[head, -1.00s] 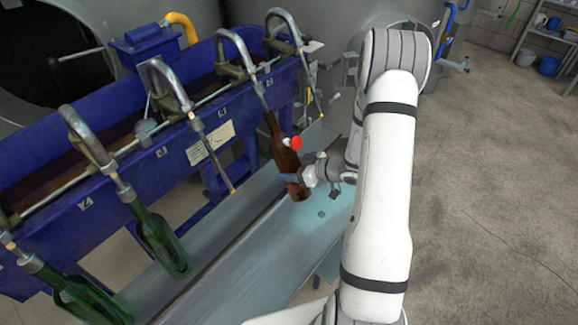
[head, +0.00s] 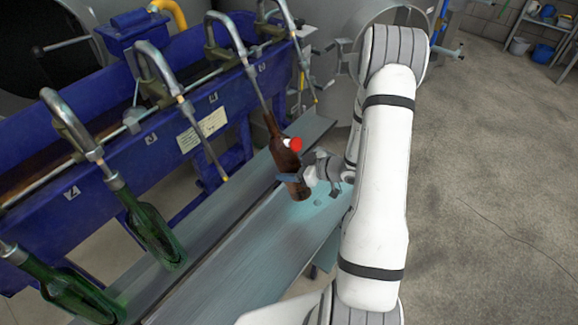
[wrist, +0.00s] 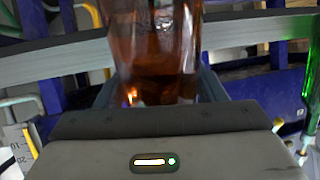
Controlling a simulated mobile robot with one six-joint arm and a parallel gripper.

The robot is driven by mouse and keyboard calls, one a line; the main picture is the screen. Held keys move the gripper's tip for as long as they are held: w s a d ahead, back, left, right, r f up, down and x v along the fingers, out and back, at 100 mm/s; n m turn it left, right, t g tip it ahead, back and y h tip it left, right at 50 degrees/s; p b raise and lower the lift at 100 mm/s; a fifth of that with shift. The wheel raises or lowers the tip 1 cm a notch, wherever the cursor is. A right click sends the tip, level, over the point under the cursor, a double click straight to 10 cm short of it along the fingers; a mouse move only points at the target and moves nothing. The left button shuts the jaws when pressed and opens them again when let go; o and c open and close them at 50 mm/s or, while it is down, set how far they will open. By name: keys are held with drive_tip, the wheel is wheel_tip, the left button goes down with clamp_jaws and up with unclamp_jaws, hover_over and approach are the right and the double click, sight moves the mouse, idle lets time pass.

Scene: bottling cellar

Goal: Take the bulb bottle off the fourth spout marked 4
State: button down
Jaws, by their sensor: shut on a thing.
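My gripper (head: 299,180) is shut on the lower part of the bottle. In the wrist view the brown bottle (wrist: 150,50) fills the space between the jaws.
Two green bottles, one (head: 150,232) nearer the middle and one (head: 65,290) at the lower left, hang on nearer spouts. An empty spout (head: 165,70) stands between. A grey metal ledge (head: 235,235) runs below the spouts. Open floor (head: 480,180) lies to the right.

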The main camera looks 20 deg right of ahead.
sight(310, 194)
drive_tip(key=shift+s+d+f+b, duration=0.5)
drive_tip(key=shift+f+b, duration=0.45)
drive_tip(key=shift+f, duration=0.55)
drive_tip(key=shift+s+d+f+b, duration=0.35)
drive_tip(key=shift+s+f+b, duration=0.45)
drive_tip(key=shift+f, duration=0.75)
drive_tip(key=shift+s+d+f+b, duration=0.4)
drive_tip(key=shift+f+b, duration=0.65)
drive_tip(key=shift+f, duration=0.45)
drive_tip(key=shift+s+d+r+p, duration=0.3)
drive_tip(key=shift+s+d, duration=0.1)
drive_tip(key=shift+s, duration=0.1)
drive_tip(key=shift+s+d+r+p, duration=0.25)
drive_tip(key=shift+s+d+p, duration=0.25)
drive_tip(key=shift+s, duration=0.3)
drive_tip(key=shift+s+d+r+p, duration=0.25)
drive_tip(key=shift+s+d, duration=0.35)
drive_tip(key=shift+s, duration=0.15)
drive_tip(key=shift+s+d+r+p, duration=0.25)
drive_tip(key=shift+s+d+p, duration=0.25)
drive_tip(key=shift+s, duration=0.3)
